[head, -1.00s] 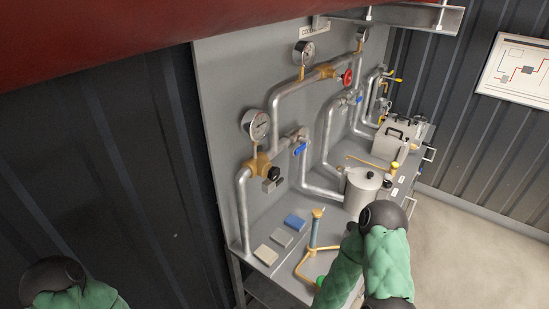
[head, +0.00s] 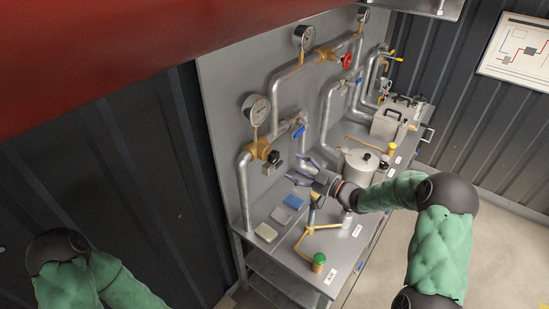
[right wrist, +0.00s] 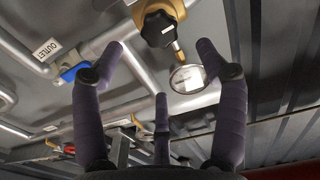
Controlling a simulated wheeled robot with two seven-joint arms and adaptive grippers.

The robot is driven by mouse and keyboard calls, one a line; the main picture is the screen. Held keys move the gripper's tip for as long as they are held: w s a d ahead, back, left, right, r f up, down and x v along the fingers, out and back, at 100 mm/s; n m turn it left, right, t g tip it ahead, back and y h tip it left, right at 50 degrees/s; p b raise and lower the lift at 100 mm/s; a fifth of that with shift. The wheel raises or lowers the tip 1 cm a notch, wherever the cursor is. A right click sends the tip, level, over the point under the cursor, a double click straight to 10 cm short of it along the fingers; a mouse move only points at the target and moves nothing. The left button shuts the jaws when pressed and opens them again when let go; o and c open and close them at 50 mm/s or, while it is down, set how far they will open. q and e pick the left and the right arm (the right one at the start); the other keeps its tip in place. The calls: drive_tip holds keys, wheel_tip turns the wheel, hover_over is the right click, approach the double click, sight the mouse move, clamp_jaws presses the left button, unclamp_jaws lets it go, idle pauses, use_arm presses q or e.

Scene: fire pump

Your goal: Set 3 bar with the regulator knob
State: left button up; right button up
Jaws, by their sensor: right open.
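The black regulator knob (head: 275,157) sits on a brass body (head: 259,149) on the lower left pipe. A round white gauge (head: 256,109) stands above it. In the right wrist view the knob (right wrist: 160,28) is at the top centre, with the gauge (right wrist: 187,79) below and right of it. My right gripper (head: 297,170) is open and empty, to the right of the knob and apart from it, its fingers pointing left toward the panel. In the right wrist view its fingers (right wrist: 160,62) spread below the knob. The gauge reading is too small to tell. My left gripper is out of view.
A blue-handled valve (head: 299,131) is on the pipe just right of the knob. A red handwheel (head: 346,61) is farther up. Open space lies before the knob.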

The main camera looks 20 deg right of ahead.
sight(276, 159)
drive_tip(key=p+x, duration=0.1)
drive_tip(key=x, duration=0.9)
drive_tip(key=c, duration=1.1)
